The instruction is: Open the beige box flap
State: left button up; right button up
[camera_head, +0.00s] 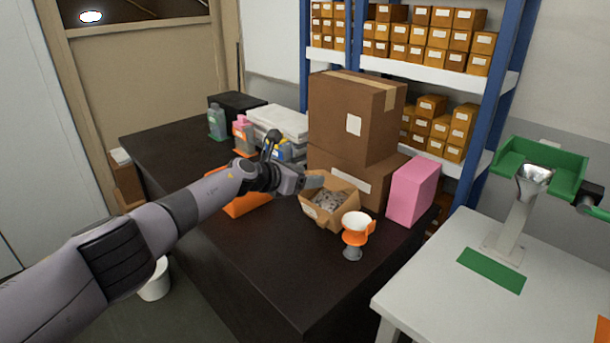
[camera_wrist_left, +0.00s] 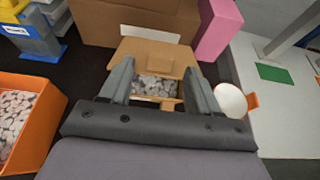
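The small beige box (camera_head: 322,214) stands on the dark table with its top at least partly open and grey pieces inside. In the left wrist view, the box's far flap (camera_wrist_left: 155,53) leans up and back, and grey pieces (camera_wrist_left: 155,86) show below it. My left gripper (camera_head: 312,182) is over the box's left rear side in the head view. In the left wrist view its two fingers (camera_wrist_left: 158,78) are spread apart on either side of the box opening, with nothing seen held. Contact with a flap cannot be told. The near side is partly hidden by my gripper. My right gripper is not in view.
An orange and white cup-like object (camera_head: 357,228) stands just right of the box. Large brown cartons (camera_head: 345,110) and a pink box (camera_head: 411,190) stand behind. An orange bin (camera_wrist_left: 25,115) lies left. The table front (camera_head: 270,265) is clear.

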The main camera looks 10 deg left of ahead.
pick_arm(q)
jog(key=shift+r, duration=0.2)
jog(key=shift+s+a+r+p, duration=0.15)
jog(key=shift+a+r+p, duration=0.1)
jog(key=shift+p, duration=0.3)
jog(key=p+v, duration=0.3)
jog(key=v, duration=0.3)
jog(key=shift+s+f, duration=0.15)
jog(key=shift+s, duration=0.15)
